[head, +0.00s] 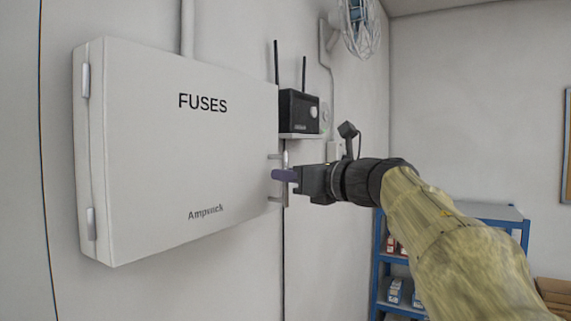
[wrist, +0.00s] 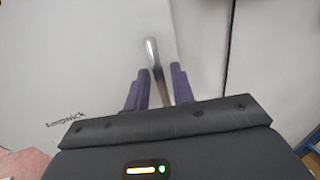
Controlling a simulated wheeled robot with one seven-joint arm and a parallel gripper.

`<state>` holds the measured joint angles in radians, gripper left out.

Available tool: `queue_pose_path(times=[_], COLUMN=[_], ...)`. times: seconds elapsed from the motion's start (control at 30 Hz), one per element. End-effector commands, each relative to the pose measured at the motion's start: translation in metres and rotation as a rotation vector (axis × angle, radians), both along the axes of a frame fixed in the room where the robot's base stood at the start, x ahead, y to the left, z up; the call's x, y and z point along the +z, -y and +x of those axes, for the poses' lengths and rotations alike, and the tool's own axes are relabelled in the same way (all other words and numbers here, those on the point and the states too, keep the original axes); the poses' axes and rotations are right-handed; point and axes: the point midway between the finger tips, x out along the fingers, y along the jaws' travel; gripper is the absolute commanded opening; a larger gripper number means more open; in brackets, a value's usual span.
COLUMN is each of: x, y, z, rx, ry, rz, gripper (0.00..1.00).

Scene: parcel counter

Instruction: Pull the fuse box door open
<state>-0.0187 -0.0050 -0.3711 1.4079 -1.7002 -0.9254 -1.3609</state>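The fuse box is a light grey wall box whose door (head: 180,150) is marked "FUSES" and "Ampwick". The door looks shut, with hinges on its left side. A metal bar handle (head: 285,158) stands off near its right edge. My gripper (head: 284,175) reaches in from the right at the handle's height. In the wrist view the purple fingers of my gripper (wrist: 161,73) are apart, one on each side of the handle (wrist: 152,54), with a gap showing on both sides. The door (wrist: 70,60) fills the left of that view.
A black router with two antennas (head: 298,112) sits on a small shelf just above and right of the handle. A blue shelf unit (head: 378,270) with small boxes stands behind my arm. The space before the door is clear.

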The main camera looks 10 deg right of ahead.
Motion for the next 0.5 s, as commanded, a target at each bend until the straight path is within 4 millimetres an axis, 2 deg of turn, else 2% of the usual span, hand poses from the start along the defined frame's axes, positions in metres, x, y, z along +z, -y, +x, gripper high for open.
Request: queue_pose_path(times=[0.13,0.4,0.5], x=[0.0007,-0.0005,-0.0004], y=[-0.0061,-0.0067,-0.0066], z=[0.0094,0.0104,0.0104], rx=[0.000,0.000,0.000], ry=[-0.001,-0.001,-0.001], rz=[0.001,0.001,0.001], gripper=[0.24,0.24,0.07])
